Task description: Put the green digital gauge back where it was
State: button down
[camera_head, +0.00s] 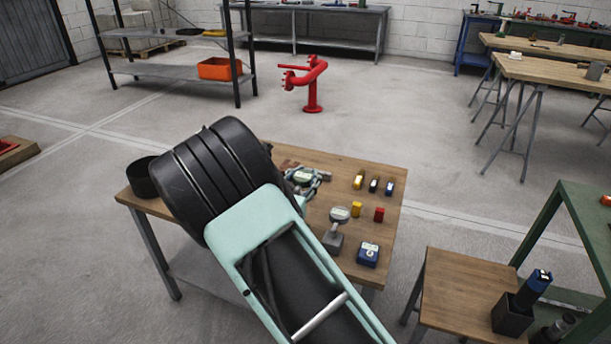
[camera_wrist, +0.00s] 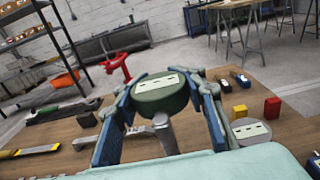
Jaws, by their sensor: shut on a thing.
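The green digital gauge (camera_wrist: 160,95) is a round dark-green body with a pale face. In the wrist view it sits between the blue-padded fingers of my gripper (camera_wrist: 161,88), which is shut on it. It also shows in the head view (camera_head: 303,177) above the wooden table (camera_head: 385,226), just past my wrist. A grey metal piece (camera_wrist: 166,134) shows below the gauge; I cannot tell whether the two touch. A second round gauge (camera_head: 340,214) stands on a grey block (camera_head: 332,241) nearer the front, and shows at the right in the wrist view (camera_wrist: 250,130).
Yellow, dark and blue small items stand at the table's back right. A yellow block (camera_head: 356,209), a red block (camera_head: 379,215) and a blue device (camera_head: 368,254) are right of my gripper. A black round container (camera_head: 141,178) stands at the left edge. A stool (camera_head: 463,291) is at the right.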

jog(key=c, duration=1.2)
grip_release()
jog(key=shift+s+r, duration=0.1)
jog(key=shift+r, duration=0.05)
jog(key=p+v, duration=0.1)
jog(key=v, duration=1.1)
jog(key=shift+p, duration=0.4)
